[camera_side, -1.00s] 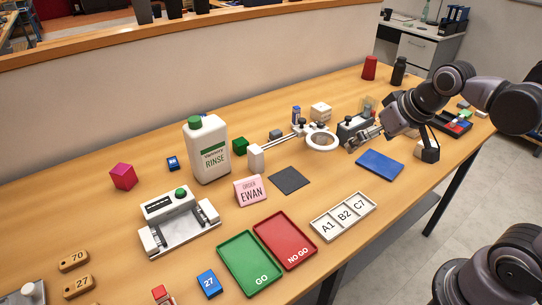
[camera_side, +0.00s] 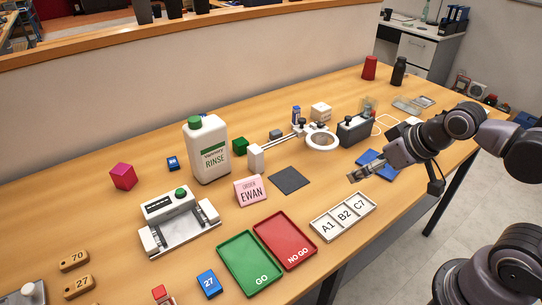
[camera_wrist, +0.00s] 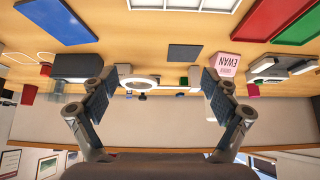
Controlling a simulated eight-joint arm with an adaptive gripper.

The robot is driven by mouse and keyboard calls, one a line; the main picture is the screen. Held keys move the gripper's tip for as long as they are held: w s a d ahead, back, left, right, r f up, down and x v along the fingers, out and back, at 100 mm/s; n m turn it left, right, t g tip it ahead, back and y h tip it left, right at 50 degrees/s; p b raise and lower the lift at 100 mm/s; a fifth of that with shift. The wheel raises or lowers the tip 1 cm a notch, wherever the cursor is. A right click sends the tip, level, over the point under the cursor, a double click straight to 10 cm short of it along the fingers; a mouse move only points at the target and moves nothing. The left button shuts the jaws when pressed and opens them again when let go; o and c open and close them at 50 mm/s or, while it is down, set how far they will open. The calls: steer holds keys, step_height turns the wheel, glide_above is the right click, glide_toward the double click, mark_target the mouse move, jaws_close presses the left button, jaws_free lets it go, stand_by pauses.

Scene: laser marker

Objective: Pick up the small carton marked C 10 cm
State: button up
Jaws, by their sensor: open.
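I cannot read the mark C 10 cm on anything in view. Small boxes that could be cartons are a blue and white one (camera_side: 296,114) by the ring stand, a pale one (camera_side: 320,112) behind it, a dark blue one (camera_side: 173,163) left of the rinse bottle, and a red and white one (camera_side: 161,294) at the front edge. My gripper (camera_side: 357,176) is open and empty above the table, near the blue mat (camera_side: 372,162) and behind the labelled tray. In the wrist view my gripper (camera_wrist: 160,74) shows two spread fingers with nothing between them; that picture is upside down.
The rinse bottle (camera_side: 208,150) stands tall mid-table. The ring stand (camera_side: 321,141) and a dark box (camera_side: 356,130) are beyond my gripper. Green (camera_side: 247,262) and red (camera_side: 283,237) trays, the labelled tray (camera_side: 343,215) and the pink EWAN block (camera_side: 250,191) are nearer. Bare wood lies around the dark pad (camera_side: 289,180).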

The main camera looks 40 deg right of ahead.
stand_by(0.3)
steer(key=w+d+r, duration=0.4)
steer(key=w+r, duration=0.2)
steer(key=w, duration=0.4)
steer(key=g, duration=0.3)
glide_above(322, 107)
steer(key=s, duration=0.1)
steer(key=f, duration=1)
steer(key=shift+s+d+f, duration=0.15)
steer(key=shift+s+f, duration=0.05)
steer(key=shift+f, duration=0.2)
steer(key=shift+s+x, duration=0.2)
steer(key=shift+x, duration=2.9)
steer(key=c, duration=1.3)
